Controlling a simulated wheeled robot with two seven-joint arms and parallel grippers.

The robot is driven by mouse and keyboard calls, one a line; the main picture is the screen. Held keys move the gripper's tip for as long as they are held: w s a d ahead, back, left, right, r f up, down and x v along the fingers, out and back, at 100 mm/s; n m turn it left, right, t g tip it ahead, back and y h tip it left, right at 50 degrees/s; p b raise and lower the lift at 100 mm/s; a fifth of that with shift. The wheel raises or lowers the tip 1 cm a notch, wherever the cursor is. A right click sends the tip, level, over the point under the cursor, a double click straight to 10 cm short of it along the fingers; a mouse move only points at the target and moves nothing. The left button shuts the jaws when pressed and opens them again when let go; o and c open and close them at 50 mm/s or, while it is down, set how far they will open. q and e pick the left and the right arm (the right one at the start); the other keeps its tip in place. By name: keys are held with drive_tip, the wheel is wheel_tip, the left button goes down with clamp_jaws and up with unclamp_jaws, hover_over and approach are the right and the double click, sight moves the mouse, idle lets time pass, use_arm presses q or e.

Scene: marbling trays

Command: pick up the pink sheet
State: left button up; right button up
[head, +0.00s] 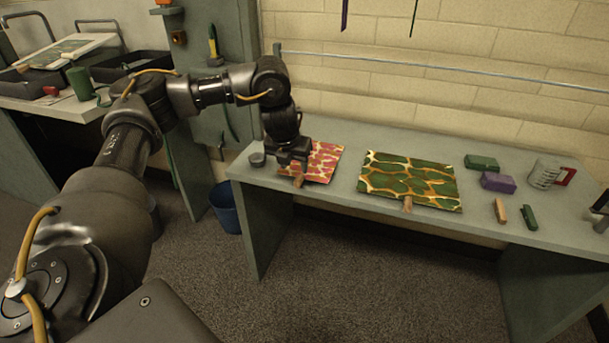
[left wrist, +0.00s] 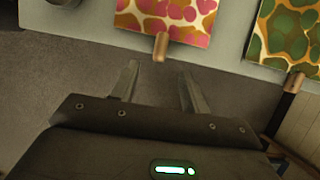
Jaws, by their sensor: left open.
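The pink sheet (head: 326,160), marbled pink and cream, lies on the left end of the grey bench. A wooden tab (head: 299,181) sticks out from its front edge. My left gripper (head: 292,160) is over the sheet's left part in the head view and hides some of it. In the left wrist view the jaws (left wrist: 158,80) are open and empty. There the tab (left wrist: 161,47) points between the fingertips, just beyond them and apart from them, with the pink sheet (left wrist: 185,18) behind it.
A green marbled sheet (head: 408,181) with its own tab lies to the right. A small dark cup (head: 257,159) stands at the bench's left end. Green (head: 481,162) and purple (head: 497,182) blocks and a measuring jug (head: 546,173) are farther right. A blue bucket (head: 225,206) stands on the floor.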

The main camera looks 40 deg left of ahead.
sight(297, 180)
use_arm(q)
drive_tip(key=b+x, duration=0.1)
drive_tip(key=x, duration=0.2)
drive_tip(key=shift+b+x, duration=0.65)
drive_tip(key=shift+x, duration=1.95)
drive_tip(key=shift+s, duration=0.15)
use_arm(e)
drive_tip(key=v, duration=0.6)
drive_tip(key=shift+w+r, duration=0.2)
drive_tip(key=shift+r, duration=0.05)
use_arm(q)
drive_tip(key=shift+c, duration=0.3)
use_arm(e)
drive_tip(key=shift+d, duration=0.1)
use_arm(q)
clamp_jaws()
